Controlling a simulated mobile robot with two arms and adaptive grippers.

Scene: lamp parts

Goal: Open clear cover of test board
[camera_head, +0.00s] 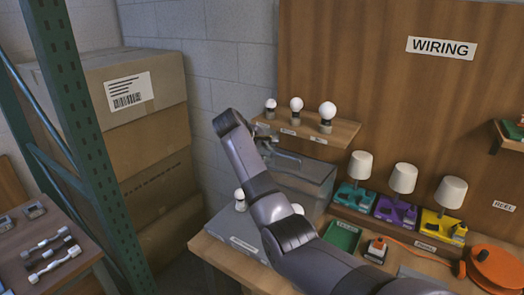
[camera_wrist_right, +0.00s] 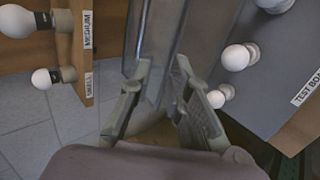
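The grey test board (camera_head: 243,232) lies at the left end of the bench, with white bulbs on it partly hidden by my arm. It also shows at the right of the right wrist view (camera_wrist_right: 268,90). Its clear cover (camera_head: 312,182) appears raised at the board's back side. My right gripper (camera_head: 284,158) is at the cover's upper left part. In the right wrist view its two fingers (camera_wrist_right: 160,68) stand apart, with the clear cover (camera_wrist_right: 162,35) seen nearly edge-on between and beyond their tips. Contact cannot be told. My left gripper is out of view.
A wooden shelf (camera_head: 340,131) with three bulbs is just above the gripper. Lamps (camera_head: 403,180) on coloured bases stand to the right, with a green tray (camera_head: 342,236) and an orange reel (camera_head: 492,266). Stacked boxes (camera_head: 140,130) and a green rack post (camera_head: 75,120) are left.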

